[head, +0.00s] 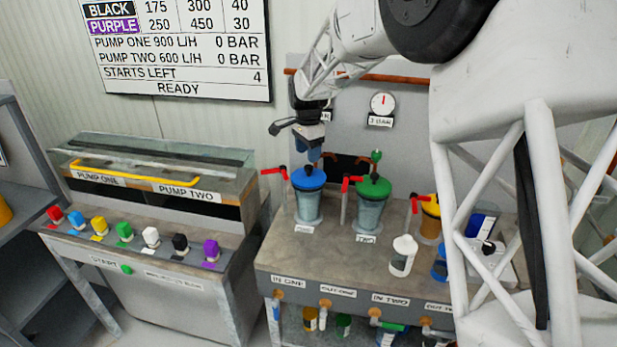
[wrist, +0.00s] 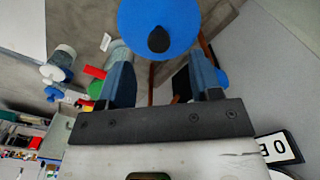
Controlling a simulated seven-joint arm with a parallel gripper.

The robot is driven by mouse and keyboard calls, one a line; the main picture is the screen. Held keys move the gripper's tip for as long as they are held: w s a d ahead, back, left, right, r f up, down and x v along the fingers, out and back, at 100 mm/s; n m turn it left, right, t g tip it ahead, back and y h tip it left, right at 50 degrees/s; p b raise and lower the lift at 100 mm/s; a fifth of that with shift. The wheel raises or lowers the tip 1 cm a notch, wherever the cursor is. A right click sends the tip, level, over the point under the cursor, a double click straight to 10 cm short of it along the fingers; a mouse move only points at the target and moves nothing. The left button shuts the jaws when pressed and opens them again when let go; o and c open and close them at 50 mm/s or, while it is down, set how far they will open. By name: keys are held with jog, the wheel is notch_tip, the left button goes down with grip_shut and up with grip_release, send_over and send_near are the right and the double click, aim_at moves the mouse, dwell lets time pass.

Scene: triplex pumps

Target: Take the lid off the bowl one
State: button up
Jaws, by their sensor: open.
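Bowl one (head: 308,206) is a clear filter bowl standing upright on the bench, with a label at its foot. Its blue lid (head: 308,180) sits on top. In the wrist view the lid (wrist: 140,20) is a round blue disc with a dark knob (wrist: 158,40) in its middle. My gripper (head: 314,155) is just above the lid in the head view. In the wrist view my gripper (wrist: 162,75) has its two blue fingers spread, with nothing held between them. The knob lies near the gap, ahead of the fingertips. I cannot tell whether the fingers touch the lid.
Bowl two, with a green lid (head: 373,187), stands close to the right. Red valve handles (head: 276,172) flank the bowls. The wall with a gauge (head: 382,104) is close behind. Bare bench (head: 330,255) lies in front of bowl one.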

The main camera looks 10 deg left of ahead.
aim_at(309, 166)
jog(key=shift+f, duration=0.35)
jog(key=shift+f, duration=0.1)
jog(key=shift+d+f, duration=0.15)
jog(key=shift+f, duration=2.35)
jog(key=shift+c, duration=0.4)
jog(key=c, duration=0.9)
jog(key=shift+r, duration=0.1)
jog(key=shift+c, duration=0.2)
